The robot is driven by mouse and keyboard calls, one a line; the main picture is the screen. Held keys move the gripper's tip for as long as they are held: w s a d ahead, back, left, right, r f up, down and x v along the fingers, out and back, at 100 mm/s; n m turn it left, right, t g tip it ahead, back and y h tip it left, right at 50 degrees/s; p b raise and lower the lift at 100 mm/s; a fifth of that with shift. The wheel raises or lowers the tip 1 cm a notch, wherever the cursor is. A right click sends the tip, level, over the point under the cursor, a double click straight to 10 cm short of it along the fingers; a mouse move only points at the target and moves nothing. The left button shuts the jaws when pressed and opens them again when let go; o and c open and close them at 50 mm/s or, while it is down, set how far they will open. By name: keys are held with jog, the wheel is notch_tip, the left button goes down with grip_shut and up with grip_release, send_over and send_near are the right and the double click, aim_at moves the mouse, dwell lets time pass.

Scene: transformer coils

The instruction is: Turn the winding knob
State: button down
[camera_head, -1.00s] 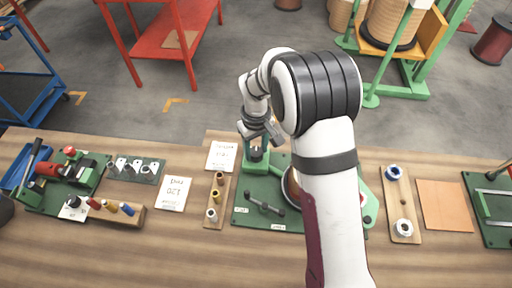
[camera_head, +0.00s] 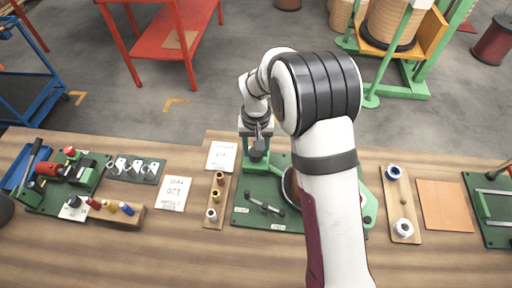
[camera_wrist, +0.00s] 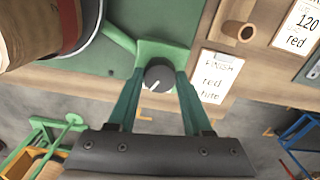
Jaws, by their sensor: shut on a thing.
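The winding knob (camera_wrist: 158,75) is a dark round knob with a white pointer line, on a green block (camera_wrist: 165,50). In the wrist view the two teal fingers of my gripper (camera_wrist: 159,85) stand on either side of it, shut on it. In the head view my gripper (camera_head: 258,143) points down at the green post (camera_head: 256,165) at the back left of the green board (camera_head: 243,192). The knob is mostly hidden there. The pointer line slants to the lower left in the wrist view.
A coil (camera_wrist: 40,30) stands beside the knob, mostly behind my arm in the head view. A wooden rack (camera_head: 217,198) with small spools lies left of the board. A crank-like bar (camera_head: 265,205) lies on the board.

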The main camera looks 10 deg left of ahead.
dwell(0.4)
jog(key=shift+c, duration=1.6)
grip_release()
notch_tip(320, 180, up, 16)
jog(key=shift+f, duration=0.1)
jog(key=s+d+r+m+y, duration=0.1)
jog(key=s+d+r+m, duration=0.1)
jog(key=s+d, duration=0.45)
jog(key=s+d+r+m, duration=0.2)
jog(key=s+d, duration=0.1)
jog(key=s, duration=0.6)
jog(key=s+d+f+m, duration=0.1)
jog(key=s+f, duration=0.1)
jog(key=s, duration=0.4)
jog(key=s+d+f+m, duration=0.1)
jog(key=s+f+m, duration=0.1)
jog(key=s, duration=0.4)
jog(key=shift+d+y, duration=0.3)
jog(key=shift+y, duration=0.1)
